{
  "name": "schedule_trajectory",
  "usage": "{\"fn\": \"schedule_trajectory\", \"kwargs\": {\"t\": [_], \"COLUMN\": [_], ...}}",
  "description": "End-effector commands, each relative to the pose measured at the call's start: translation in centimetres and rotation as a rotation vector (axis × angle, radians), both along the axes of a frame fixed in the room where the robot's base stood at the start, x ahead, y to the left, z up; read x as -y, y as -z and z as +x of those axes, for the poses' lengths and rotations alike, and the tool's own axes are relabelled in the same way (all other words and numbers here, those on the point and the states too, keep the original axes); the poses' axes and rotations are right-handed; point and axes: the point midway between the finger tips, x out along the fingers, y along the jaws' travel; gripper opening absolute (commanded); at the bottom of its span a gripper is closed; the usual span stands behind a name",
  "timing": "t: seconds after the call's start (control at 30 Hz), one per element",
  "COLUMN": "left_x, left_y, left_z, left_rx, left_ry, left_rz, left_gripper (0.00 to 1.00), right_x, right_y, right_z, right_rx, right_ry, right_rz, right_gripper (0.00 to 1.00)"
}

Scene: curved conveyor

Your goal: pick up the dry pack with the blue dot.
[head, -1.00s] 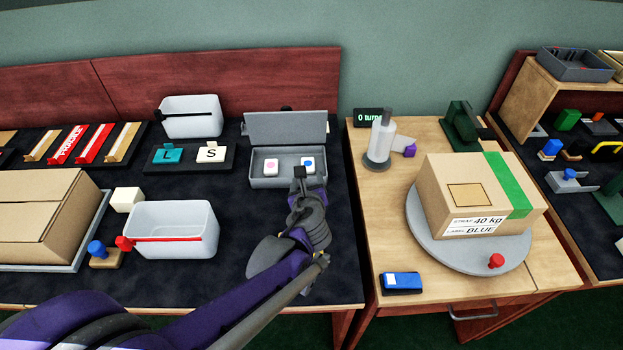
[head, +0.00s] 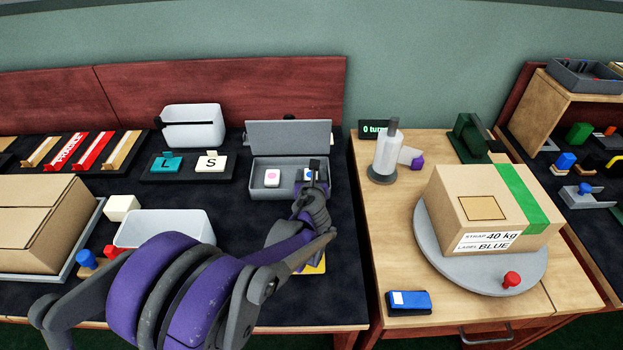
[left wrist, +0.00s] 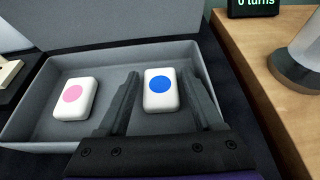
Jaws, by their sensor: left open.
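The dry pack with the blue dot (left wrist: 160,90) is a small white block with rounded edges, lying in a grey open-lidded box (left wrist: 40,105). In the head view the blue-dot pack (head: 308,174) is partly hidden by my gripper. The pack with the pink dot (left wrist: 76,98) lies to its left in the same box, apart from it; it also shows in the head view (head: 272,178). My left gripper (left wrist: 163,88) is open, with one finger on each side of the blue-dot pack. My right gripper is not in view.
The box's raised lid (head: 289,136) stands behind it. The wooden table to the right holds a white-and-grey dispenser (head: 387,155) and a large carton (head: 480,210) on a turntable (head: 440,262). A white bin (head: 165,226) stands to the left.

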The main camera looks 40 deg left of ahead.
Motion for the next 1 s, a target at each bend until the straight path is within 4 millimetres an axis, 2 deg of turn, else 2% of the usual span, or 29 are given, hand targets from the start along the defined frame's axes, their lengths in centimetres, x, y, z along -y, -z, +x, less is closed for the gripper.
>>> {"fn": "schedule_trajectory", "kwargs": {"t": [0.3,0.67,0.87,1.0], "left_x": [-0.3,-0.3,-0.3,-0.3], "left_y": [0.2,0.2,0.1,-0.8], "left_z": [0.4,0.4,0.4,0.4], "left_rx": [0.000,0.000,0.000,0.001], "left_ry": [0.001,0.001,0.001,0.001], "left_rz": [0.000,0.000,0.000,0.000], "left_gripper": [0.66,0.01,0.00,0.00], "right_x": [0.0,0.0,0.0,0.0], "right_y": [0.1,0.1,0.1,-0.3], "right_z": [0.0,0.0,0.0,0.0], "right_rx": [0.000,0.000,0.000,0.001], "right_ry": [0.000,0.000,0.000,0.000], "right_rz": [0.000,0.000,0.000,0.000], "right_gripper": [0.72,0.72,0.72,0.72]}}
